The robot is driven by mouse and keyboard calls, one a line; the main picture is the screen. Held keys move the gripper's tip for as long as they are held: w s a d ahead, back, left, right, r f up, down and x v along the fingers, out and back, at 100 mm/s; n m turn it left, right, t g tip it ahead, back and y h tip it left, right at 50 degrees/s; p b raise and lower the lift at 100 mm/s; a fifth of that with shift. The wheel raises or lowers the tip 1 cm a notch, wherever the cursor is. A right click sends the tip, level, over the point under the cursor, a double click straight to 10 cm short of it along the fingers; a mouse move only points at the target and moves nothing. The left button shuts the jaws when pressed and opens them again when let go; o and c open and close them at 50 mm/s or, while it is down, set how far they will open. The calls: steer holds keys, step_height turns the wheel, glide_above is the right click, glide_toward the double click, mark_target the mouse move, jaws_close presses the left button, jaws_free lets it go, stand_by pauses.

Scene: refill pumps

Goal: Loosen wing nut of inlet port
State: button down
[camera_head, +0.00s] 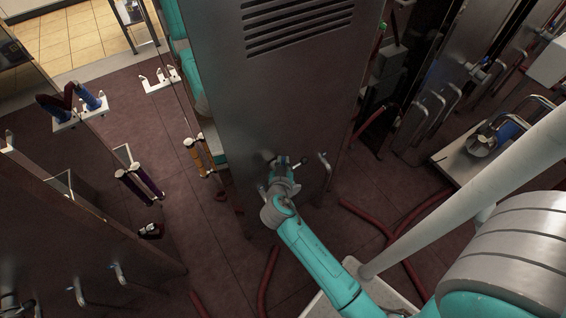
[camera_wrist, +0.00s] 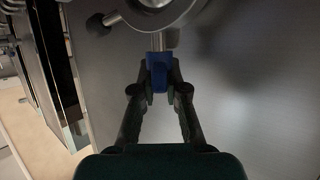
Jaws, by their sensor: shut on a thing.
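In the wrist view, my gripper (camera_wrist: 159,92) is shut on the blue wing nut (camera_wrist: 158,72). The nut sits at the end of a metal stem below a round metal inlet port (camera_wrist: 160,12), which is cut off by the top edge. A dark knob (camera_wrist: 96,24) on a metal rod sticks out to the left of the port. In the head view, my gripper (camera_head: 283,165) is against the lower part of the tall steel cabinet (camera_head: 290,95). The nut is too small there to make out clearly.
A metal handle (camera_head: 325,165) sticks out of the cabinet to the right of my gripper. Red hoses (camera_head: 268,280) lie on the dark red floor. A steel cabinet (camera_head: 70,225) stands at the left, with open floor between. A pale table (camera_head: 460,165) is at the right.

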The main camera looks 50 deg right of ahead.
steer(key=shift+n+t+y, duration=1.3)
steer(key=shift+n+y, duration=0.1)
steer(key=shift+n, duration=0.2)
steer(key=shift+d+n+t+y, duration=0.1)
steer(key=shift+n+t+y, duration=0.8)
steer(key=shift+n+y, duration=0.65)
steer(key=shift+n+t+y, duration=0.4)
steer(key=shift+n+y, duration=2.25)
steer(key=shift+y, duration=0.5)
steer(key=n+g+y, duration=0.2)
steer(key=n+y, duration=0.3)
steer(key=shift+n+y, duration=0.3)
steer(key=shift+y, duration=0.1)
steer(key=n+g+y, duration=0.4)
steer(key=n+g, duration=0.1)
steer(key=n, duration=0.1)
steer(key=shift+f+g+y, duration=0.15)
steer(key=shift+g+y, duration=0.25)
steer(key=c, duration=1.2)
jaws_free()
